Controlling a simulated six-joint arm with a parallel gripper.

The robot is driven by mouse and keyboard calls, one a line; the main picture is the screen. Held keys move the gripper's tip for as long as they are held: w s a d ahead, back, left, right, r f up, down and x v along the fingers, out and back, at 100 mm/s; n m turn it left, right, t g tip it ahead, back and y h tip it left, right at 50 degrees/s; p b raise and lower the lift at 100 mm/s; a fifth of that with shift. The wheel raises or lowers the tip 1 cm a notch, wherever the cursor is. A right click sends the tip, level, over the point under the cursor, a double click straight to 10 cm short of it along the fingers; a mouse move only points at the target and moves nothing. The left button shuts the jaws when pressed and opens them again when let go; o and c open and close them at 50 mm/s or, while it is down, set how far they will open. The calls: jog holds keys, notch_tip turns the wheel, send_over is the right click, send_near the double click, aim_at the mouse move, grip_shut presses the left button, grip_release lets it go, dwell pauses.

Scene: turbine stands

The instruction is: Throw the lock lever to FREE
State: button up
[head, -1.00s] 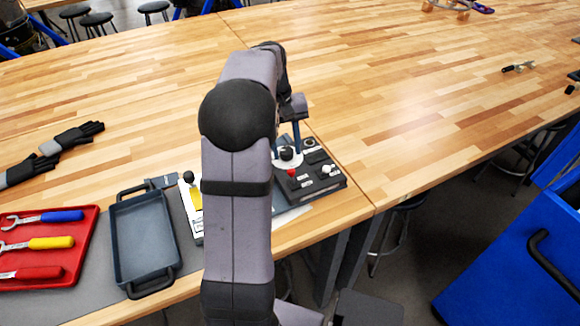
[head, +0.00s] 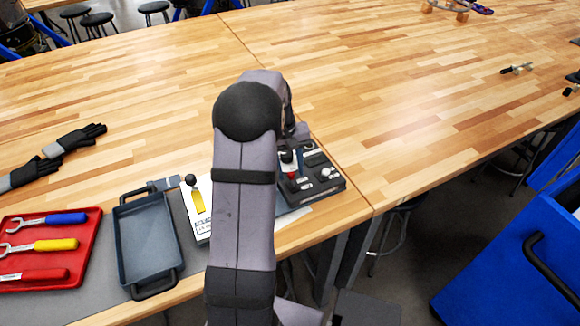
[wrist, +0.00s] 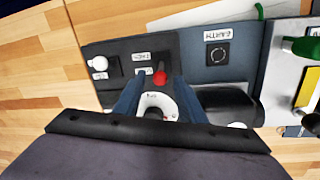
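A dark control panel (head: 318,190) stands at the table's front edge, partly hidden by my arm in the head view. It carries a red knob (head: 292,175) and a white knob (head: 326,173). In the wrist view the red knob (wrist: 160,77) shows between the fingertips of my gripper (wrist: 157,82), which is open; I see no contact. A white ring (wrist: 158,106) lies below the red knob, between the fingers. The white knob (wrist: 98,64) is left of the fingers. I cannot read a LOCK or FREE label, so I cannot tell which control is the lock lever.
A white plate (head: 202,228) with a yellow piece and a dark-knobbed lever (head: 191,181) stands left of my arm. Farther left are an empty blue-grey tray (head: 122,230), a red tool tray (head: 90,245) and black gloves (head: 75,138).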

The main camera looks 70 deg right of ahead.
grip_shut()
jog(key=shift+s+a+f+b, duration=0.1)
jog(key=shift+b, duration=0.35)
jog(key=t+h+b, duration=0.1)
jog(key=b, duration=0.2)
jog(key=s+a+t+h+b, duration=0.1)
jog(key=b, duration=0.2)
jog(key=t+h+b, duration=0.1)
jog(key=b, duration=0.1)
jog(key=shift+s+a+f+b, duration=0.15)
jog(key=shift+s+a+b, duration=0.15)
jog(key=shift+s+b, duration=0.1)
jog(key=t+h+b, duration=0.1)
jog(key=b, duration=0.3)
jog(key=s+a+h+b, duration=0.1)
jog(key=b, duration=0.3)
jog(key=t+h+b, duration=0.1)
jog(key=b, duration=0.4)
jog(key=shift+s+a+f+m+t, duration=0.2)
jog(key=shift+a+f+m+t, duration=0.05)
jog(key=shift+f+m+t, duration=0.05)
jog(key=h+b, duration=0.1)
jog(key=b, duration=0.4)
jog(key=shift+s+a+t, duration=0.25)
jog(key=shift+t, duration=0.15)
jog(key=shift+r+b, duration=0.1)
jog(key=shift+b, duration=0.55)
jog(key=shift+a+r+t, duration=0.1)
jog(key=shift+r+t, duration=0.05)
jog(key=shift+t, duration=0.15)
